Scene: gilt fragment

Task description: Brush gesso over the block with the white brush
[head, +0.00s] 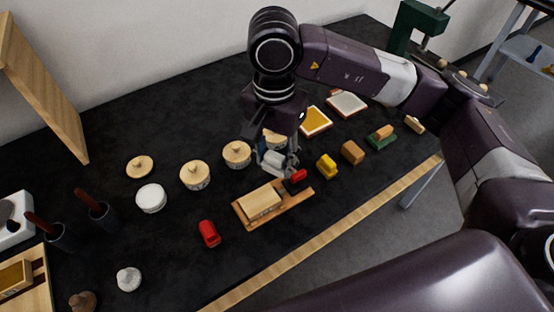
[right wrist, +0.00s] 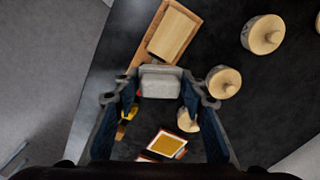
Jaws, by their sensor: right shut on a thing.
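The block (head: 261,202), plain pale wood, lies on a brown wooden board (head: 240,217). Both also show at the top of the right wrist view, the block (right wrist: 172,33) and the board (right wrist: 137,60). My right gripper (head: 277,165) is shut on a pale grey-white piece, seemingly the white brush (right wrist: 160,82), just behind the board's right end. The brush's bristles cannot be made out. In the right wrist view, the brush sits between the fingers, close to the block's near end. An open round pot with a white top (head: 151,198), perhaps the gesso, stands left of the block.
Lidded pots (head: 195,175) stand behind the board, and a loose wooden lid (head: 139,167) lies near the white pot. A dark and red item (head: 296,180) is at the board's right end. A red toy car (head: 209,233) is in front, a yellow one (head: 326,166) to the right.

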